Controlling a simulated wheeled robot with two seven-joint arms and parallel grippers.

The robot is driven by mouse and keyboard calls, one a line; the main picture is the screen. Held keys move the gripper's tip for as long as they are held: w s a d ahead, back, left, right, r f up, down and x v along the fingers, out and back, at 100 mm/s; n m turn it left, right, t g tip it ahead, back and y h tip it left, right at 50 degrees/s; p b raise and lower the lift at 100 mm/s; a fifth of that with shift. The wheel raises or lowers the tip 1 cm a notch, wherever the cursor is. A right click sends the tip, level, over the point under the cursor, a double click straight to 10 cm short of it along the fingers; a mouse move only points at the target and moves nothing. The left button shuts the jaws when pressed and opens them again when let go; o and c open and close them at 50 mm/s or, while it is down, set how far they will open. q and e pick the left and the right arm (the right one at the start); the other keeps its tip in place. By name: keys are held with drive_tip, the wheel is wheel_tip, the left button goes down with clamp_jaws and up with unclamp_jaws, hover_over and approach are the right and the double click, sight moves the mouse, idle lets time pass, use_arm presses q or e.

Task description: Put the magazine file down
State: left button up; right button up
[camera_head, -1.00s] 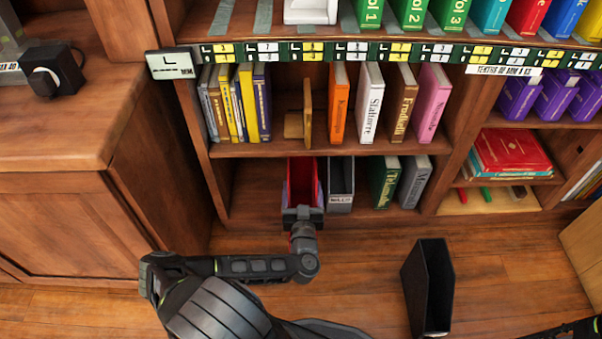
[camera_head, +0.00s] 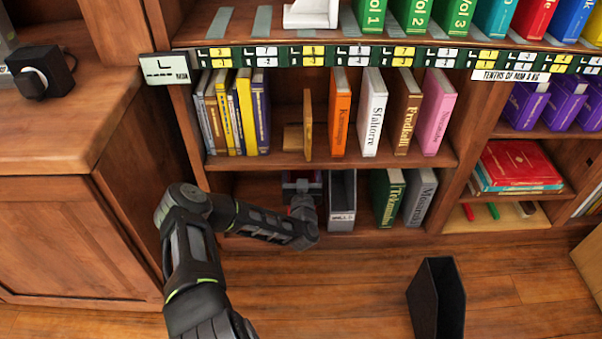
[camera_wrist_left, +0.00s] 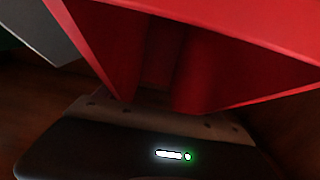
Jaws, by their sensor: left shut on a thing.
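The red magazine file (camera_wrist_left: 215,22) fills the top of the left wrist view, its hollow inside dark. My left gripper (camera_head: 302,184) is shut on it, reaching into the lower shelf bay of the bookcase. In the head view the gripper and arm hide most of the file, and only a little red shows. Whether its base rests on the shelf board (camera_head: 255,215) cannot be told. My right gripper is out of view.
A grey magazine file (camera_head: 342,218) stands close on the right, then a green book (camera_head: 384,198) and a grey book (camera_head: 420,198). The bay left of my gripper is empty. A black magazine file (camera_head: 437,300) stands on the floor. A wooden cabinet (camera_head: 70,230) flanks the left.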

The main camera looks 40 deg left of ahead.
use_arm(q)
drive_tip(key=shift+x, duration=1.15)
drive_tip(key=shift+b, duration=0.3)
drive_tip(key=shift+w+a+f+b, duration=0.15)
drive_tip(key=shift+a+f+b, duration=0.05)
drive_tip(key=shift+f+b, duration=0.6)
drive_tip(key=shift+w+a+f+b, duration=0.2)
drive_tip(key=shift+f+b, duration=0.35)
drive_tip(key=shift+f, duration=0.35)
drive_tip(key=shift+d+f, duration=0.1)
drive_tip(key=o, duration=2.1)
